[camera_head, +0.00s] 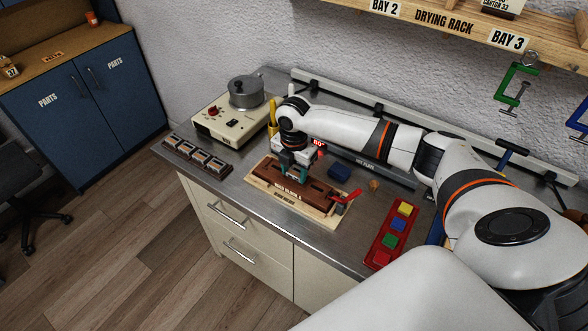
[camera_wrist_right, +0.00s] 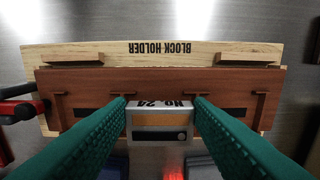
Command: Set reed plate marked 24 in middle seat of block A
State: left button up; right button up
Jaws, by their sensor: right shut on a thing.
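The reed plate marked 24 (camera_wrist_right: 158,120) is a silvery plate with a tan window and a dark strip. The green fingers of my right gripper (camera_wrist_right: 162,101) are shut on its two sides. The brown reed block A (camera_head: 271,182) lies in the pale wooden block holder (camera_head: 318,215). In the wrist view the block (camera_wrist_right: 160,80) shows a dark slot on each side of the plate. The plate is over the block's middle; I cannot tell whether it touches the block. In the head view my right gripper (camera_head: 294,170) points down over the block and hides its middle. My left gripper is out of view.
A red clamp (camera_head: 346,199) stands at the holder's right end. A dark rack with several plates (camera_head: 197,157) lies at the left. A hot plate with a pot (camera_head: 246,93) is behind. A red tray (camera_head: 380,258) with coloured pieces is at right.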

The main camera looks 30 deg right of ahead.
jog(key=shift+f, duration=0.45)
jog(key=o, duration=1.3)
